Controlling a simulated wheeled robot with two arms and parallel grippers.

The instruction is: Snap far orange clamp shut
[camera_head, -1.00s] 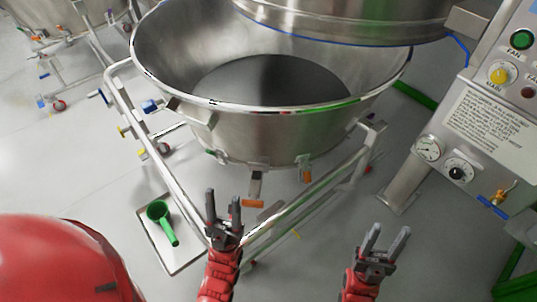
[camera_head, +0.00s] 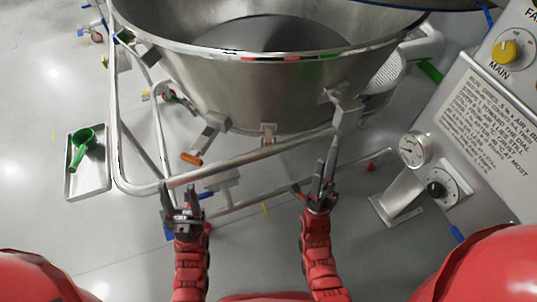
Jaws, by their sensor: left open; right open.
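The steel bowl (camera_head: 250,95) sits in a tubular frame ahead of me. An orange-tipped clamp lever (camera_head: 191,158) sticks out and down from the bowl's lower front left. I cannot tell which is the far clamp. My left gripper (camera_head: 181,192) is open and empty, below the orange tip in the picture and apart from it. My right gripper (camera_head: 326,160) is open and empty, lower right of the second clamp, overlapping the frame's bar in view.
The frame's rail (camera_head: 245,160) runs between my grippers and the bowl. A tray (camera_head: 93,180) with a green scoop (camera_head: 81,147) lies on the floor at left. A control panel (camera_head: 475,120) with a gauge (camera_head: 412,148) stands at right.

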